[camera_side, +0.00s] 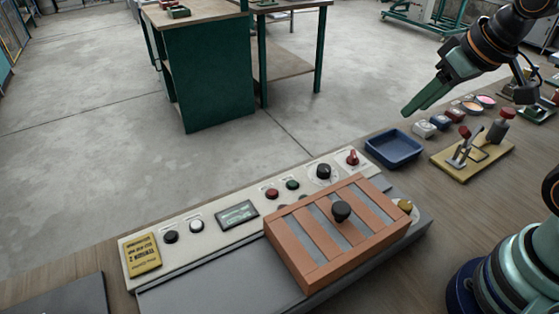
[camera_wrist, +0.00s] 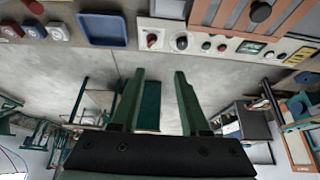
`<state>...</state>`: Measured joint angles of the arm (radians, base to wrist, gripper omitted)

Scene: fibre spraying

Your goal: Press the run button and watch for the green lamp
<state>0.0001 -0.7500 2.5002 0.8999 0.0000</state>
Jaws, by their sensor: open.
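The light control panel (camera_side: 216,221) runs along the table. It carries a black button (camera_side: 170,237), a white button (camera_side: 196,226), a small display (camera_side: 238,213), a red round piece (camera_side: 272,194), a dark green round piece (camera_side: 292,184), a black knob (camera_side: 323,171) and a red switch (camera_side: 352,158). The green piece looks unlit; I cannot tell which is the run button. My gripper (camera_side: 407,111) is open and empty, above and right of the panel, apart from it. In the wrist view its fingers (camera_wrist: 160,72) stand apart, with the panel (camera_wrist: 235,42) upside down beyond them.
An orange slatted cover (camera_side: 310,240) with a black knob (camera_side: 341,211) sits on the grey base before the panel. A blue tray (camera_side: 394,148) and a yellow clamp fixture (camera_side: 472,150) stand right. A yellow label (camera_side: 143,255) marks the panel's left end.

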